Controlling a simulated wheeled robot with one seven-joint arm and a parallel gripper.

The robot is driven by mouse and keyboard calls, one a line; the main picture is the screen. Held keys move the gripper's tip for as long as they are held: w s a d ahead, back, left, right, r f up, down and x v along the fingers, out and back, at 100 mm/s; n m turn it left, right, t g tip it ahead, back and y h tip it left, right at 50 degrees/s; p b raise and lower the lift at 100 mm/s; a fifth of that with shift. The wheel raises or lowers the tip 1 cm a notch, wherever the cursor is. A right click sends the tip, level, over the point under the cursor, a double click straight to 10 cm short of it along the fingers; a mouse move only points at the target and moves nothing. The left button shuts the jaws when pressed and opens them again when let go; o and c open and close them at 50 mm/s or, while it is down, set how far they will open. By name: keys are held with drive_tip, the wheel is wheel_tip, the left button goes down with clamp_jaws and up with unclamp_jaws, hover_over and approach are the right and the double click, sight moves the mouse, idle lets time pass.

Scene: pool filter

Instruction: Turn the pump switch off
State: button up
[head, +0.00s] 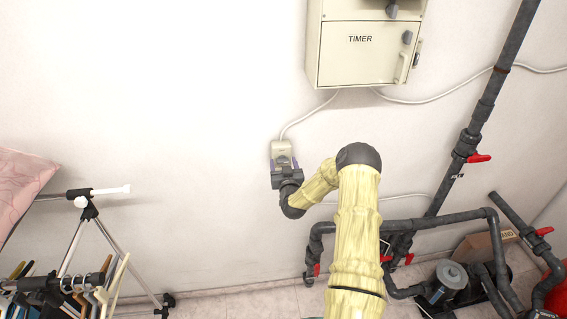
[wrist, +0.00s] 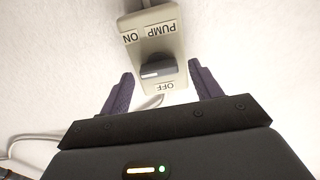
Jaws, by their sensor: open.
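The pump switch box (wrist: 152,45) is a beige box on the white wall, with labels PUMP, ON and OFF. Its dark knob (wrist: 157,70) sits between the ON and OFF labels, with a pale mark on one side. In the head view the switch box (head: 281,150) is partly hidden behind my gripper (head: 284,168). In the wrist view my gripper (wrist: 157,90) is open, with one purple finger on each side of the lower part of the box. I cannot tell whether the fingers touch the box.
A beige TIMER cabinet (head: 362,55) hangs above right, joined to the switch by a cable. Dark pipes (head: 480,110) with red valve handles run at the right. A drying rack (head: 88,212) with hangers stands lower left. The wall left of the switch is clear.

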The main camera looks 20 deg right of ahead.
drive_tip(key=shift+c, duration=0.2)
drive_tip(key=c, duration=0.9)
drive_tip(key=shift+c, duration=0.2)
